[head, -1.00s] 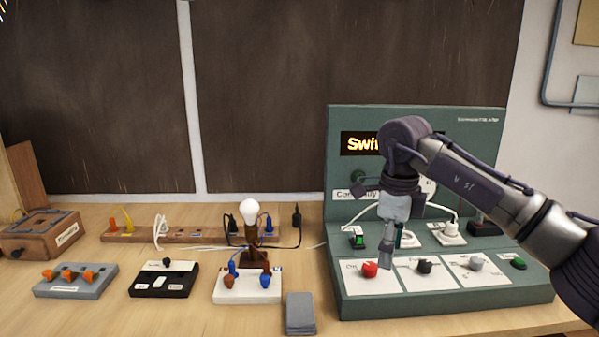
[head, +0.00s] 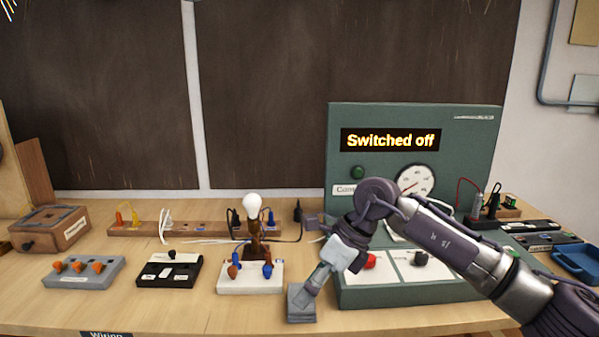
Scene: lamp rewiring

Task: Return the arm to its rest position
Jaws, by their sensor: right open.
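My right arm reaches in from the right, in front of the green test panel (head: 460,135). My right gripper (head: 312,287) points down and left, over or just behind a small grey block (head: 301,312) at the table's front. It holds nothing that I can see; whether it touches the block I cannot tell. The panel's display (head: 391,140) reads "Switched off". The red knob (head: 370,261) and the black knob (head: 420,258) are partly by my arm. My left gripper is not in view.
A black switch box (head: 168,273), a grey box with orange knobs (head: 84,272) and a wooden box (head: 50,228) are further left. A blue tray (head: 580,262) lies right.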

